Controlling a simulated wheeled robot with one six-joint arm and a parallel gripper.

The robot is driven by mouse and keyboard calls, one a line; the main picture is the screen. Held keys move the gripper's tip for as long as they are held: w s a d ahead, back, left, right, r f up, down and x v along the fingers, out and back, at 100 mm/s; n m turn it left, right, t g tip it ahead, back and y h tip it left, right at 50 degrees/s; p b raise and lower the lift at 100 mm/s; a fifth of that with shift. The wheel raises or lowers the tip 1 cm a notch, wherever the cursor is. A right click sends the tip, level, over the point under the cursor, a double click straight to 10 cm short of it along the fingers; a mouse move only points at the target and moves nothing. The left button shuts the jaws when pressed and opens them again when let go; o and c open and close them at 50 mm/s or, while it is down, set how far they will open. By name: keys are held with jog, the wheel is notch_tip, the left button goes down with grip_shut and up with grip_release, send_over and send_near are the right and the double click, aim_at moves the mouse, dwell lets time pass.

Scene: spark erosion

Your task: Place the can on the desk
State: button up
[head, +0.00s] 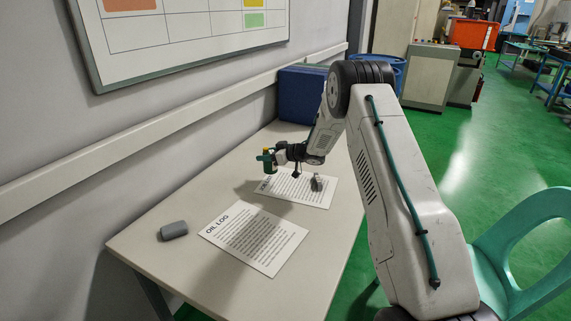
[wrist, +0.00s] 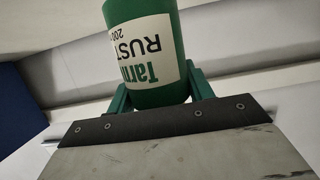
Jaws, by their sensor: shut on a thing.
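The can (wrist: 148,45) is green with a white label reading "RUST" and fills the top middle of the wrist view. In the head view the can (head: 267,161) is small, green and yellow, at the end of my arm. My gripper (head: 273,156) is shut on it, with a green finger on each side of the can in the wrist view. The light-coloured desk (head: 165,262) lies below. The can appears to be held above the far left part of the desk, apart from its surface. Its far side is hidden.
An "OIL LOG" sheet (head: 255,238) lies mid-desk, and a second sheet (head: 310,194) lies behind it under a small grey object (head: 317,182). A grey block (head: 173,230) lies near the left edge. A blue box (head: 300,96) stands at the back; a green chair (head: 535,250) is right.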

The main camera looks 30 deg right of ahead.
jog(key=shift+w+a+f, duration=0.3)
jog(key=shift+a+f, duration=0.5)
jog(key=shift+a, duration=1.8)
jog(key=shift+w+a+f, duration=0.3)
jog(key=shift+a+f, duration=0.55)
jog(key=shift+a, duration=1.7)
jog(key=shift+w+a+f, duration=0.3)
jog(key=shift+a+f, duration=0.5)
jog(key=shift+a, duration=1.8)
jog(key=o, duration=1.2)
jog(key=shift+f, duration=0.2)
jog(key=shift+o, duration=0.2)
jog(key=shift+r, duration=0.15)
jog(key=v, duration=1.2)
